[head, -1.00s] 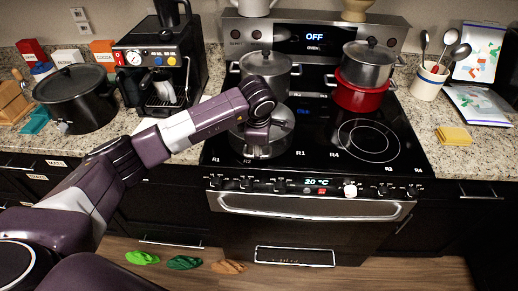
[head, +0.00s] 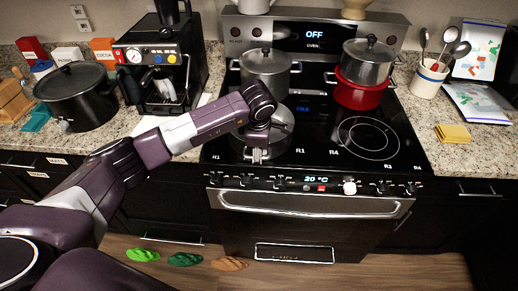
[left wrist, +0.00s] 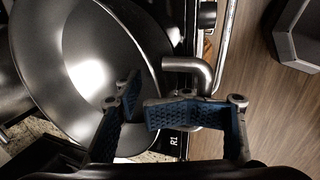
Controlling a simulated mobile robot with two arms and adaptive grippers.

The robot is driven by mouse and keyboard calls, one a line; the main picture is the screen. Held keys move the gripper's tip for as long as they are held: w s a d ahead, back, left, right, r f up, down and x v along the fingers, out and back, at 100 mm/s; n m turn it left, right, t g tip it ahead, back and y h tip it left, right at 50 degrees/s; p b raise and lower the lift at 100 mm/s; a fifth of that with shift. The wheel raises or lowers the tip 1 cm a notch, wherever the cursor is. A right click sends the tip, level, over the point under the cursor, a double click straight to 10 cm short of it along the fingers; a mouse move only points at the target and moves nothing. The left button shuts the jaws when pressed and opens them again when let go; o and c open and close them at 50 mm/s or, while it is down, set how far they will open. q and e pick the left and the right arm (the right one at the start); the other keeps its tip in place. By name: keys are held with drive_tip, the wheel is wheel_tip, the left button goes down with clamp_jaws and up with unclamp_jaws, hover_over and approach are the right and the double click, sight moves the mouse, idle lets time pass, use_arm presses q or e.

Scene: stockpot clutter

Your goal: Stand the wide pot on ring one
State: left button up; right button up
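A wide, lidless steel pot (head: 281,125) stands at the front-left ring of the hob, partly hidden by my left arm. In the left wrist view its shiny inside (left wrist: 85,60) fills the left, and a bent metal handle (left wrist: 188,64) shows at its side. My left gripper (head: 257,152) is at the pot's front edge. In the wrist view its blue-padded fingers (left wrist: 145,105) are apart, one over the pot's inside and one by the handle. Contact with the rim is unclear. A printed R1 label shows near the fingers. My right gripper is not in view.
A lidded steel pot (head: 265,70) stands behind on the hob. Another sits in a red pot (head: 358,96) at back right. The front-right ring (head: 366,138) is bare. A black lidded pot (head: 76,100) and coffee machine (head: 158,65) stand on the left counter.

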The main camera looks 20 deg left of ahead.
use_arm(q)
drive_tip(key=b+v, duration=0.3)
drive_tip(key=v, duration=0.9)
